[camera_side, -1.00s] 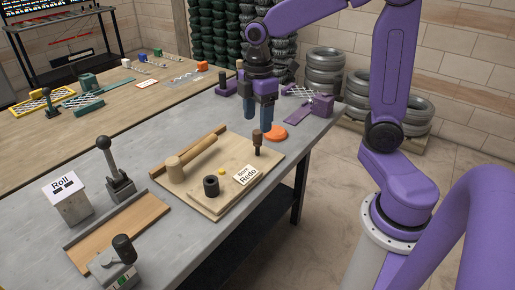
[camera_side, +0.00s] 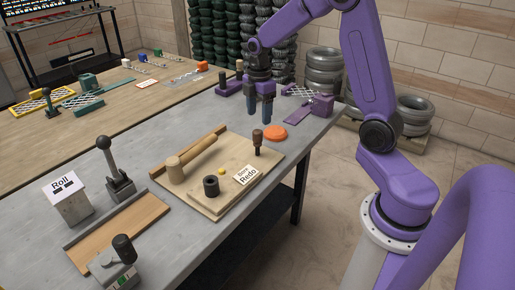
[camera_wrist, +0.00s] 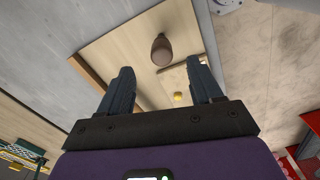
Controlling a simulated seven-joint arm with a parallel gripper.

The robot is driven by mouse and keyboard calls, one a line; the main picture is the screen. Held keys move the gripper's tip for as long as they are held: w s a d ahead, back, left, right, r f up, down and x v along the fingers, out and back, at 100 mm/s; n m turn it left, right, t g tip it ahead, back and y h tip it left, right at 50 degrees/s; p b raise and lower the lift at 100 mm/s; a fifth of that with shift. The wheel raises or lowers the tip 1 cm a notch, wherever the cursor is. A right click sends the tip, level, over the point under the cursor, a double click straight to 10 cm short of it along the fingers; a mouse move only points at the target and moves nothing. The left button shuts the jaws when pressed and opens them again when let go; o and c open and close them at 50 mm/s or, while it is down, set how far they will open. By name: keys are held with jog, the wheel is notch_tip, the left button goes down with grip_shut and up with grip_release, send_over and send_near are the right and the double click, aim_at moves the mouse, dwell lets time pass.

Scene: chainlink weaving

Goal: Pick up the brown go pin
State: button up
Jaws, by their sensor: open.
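The brown go pin (camera_side: 257,141) stands upright near the far right corner of the light wooden board. It has a dark, rounded knob on a thinner stem. In the wrist view, the pin (camera_wrist: 162,50) shows beyond my fingertips, roughly centred between them. My gripper (camera_side: 259,114) is open and empty, pointing down above the bench, apart from the pin and higher than it. In the wrist view, both dark fingers of my gripper (camera_wrist: 160,72) are spread with nothing between them.
The wooden board (camera_side: 205,203) also carries a wooden mallet (camera_side: 190,158), a dark ring (camera_side: 211,186), a yellow button (camera_side: 222,171) and a "Redo" card (camera_side: 246,175). An orange disc (camera_side: 275,133) lies beside the pin. A purple fixture (camera_side: 320,105) stands behind.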

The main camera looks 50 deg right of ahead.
aim_at(258, 139)
notch_tip(258, 139, down, 5)
jog(key=shift+r, duration=0.1)
jog(key=shift+a+f, duration=0.15)
jog(key=shift+f, duration=1.25)
jog(key=shift+a+f, duration=0.15)
jog(key=shift+f, duration=1.25)
jog(key=shift+c, duration=0.4)
jog(key=c, duration=1.1)
jog(key=shift+r, duration=0.1)
